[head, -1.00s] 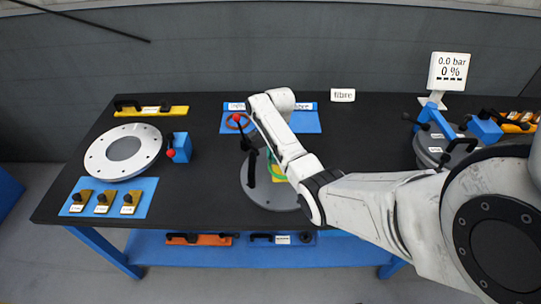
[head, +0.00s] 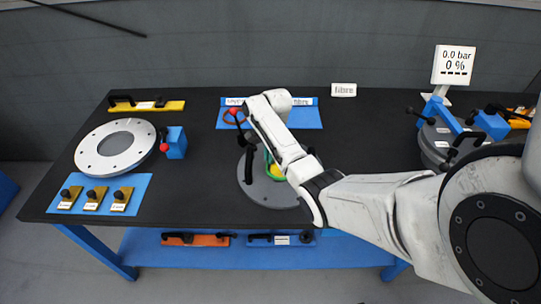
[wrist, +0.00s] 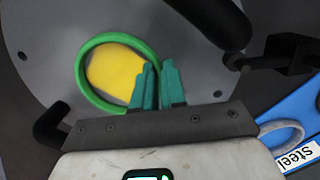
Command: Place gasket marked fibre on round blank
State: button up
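A green ring gasket (wrist: 84,66) shows in the wrist view over a grey round plate (wrist: 45,30). A yellow round face (wrist: 112,72) shows through the ring, slightly off its centre. My gripper (wrist: 158,75) has its teal fingers close together at the ring's right side, with the rim between them. Whether the ring touches the plate I cannot tell. In the head view the grey plate (head: 285,195) lies mid-table, and my arm hides most of the gripper, ring and yellow face. A small sign reading "fibre" (head: 343,90) stands at the back.
A black handle (head: 248,166) stands at the plate's left edge. A pale flange (head: 88,160) and blue block (head: 177,143) lie left. A gauge sign (head: 453,65) stands right.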

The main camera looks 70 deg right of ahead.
jog(key=o, duration=0.5)
jog(key=shift+c, duration=0.2)
notch_tip(320, 180, up, 12)
jog(key=d+p, duration=0.1)
jog(key=p, duration=0.1)
jog(key=shift+s+d+r, duration=0.15)
jog(key=shift+s+d, duration=0.05)
jog(key=shift+s, duration=0.05)
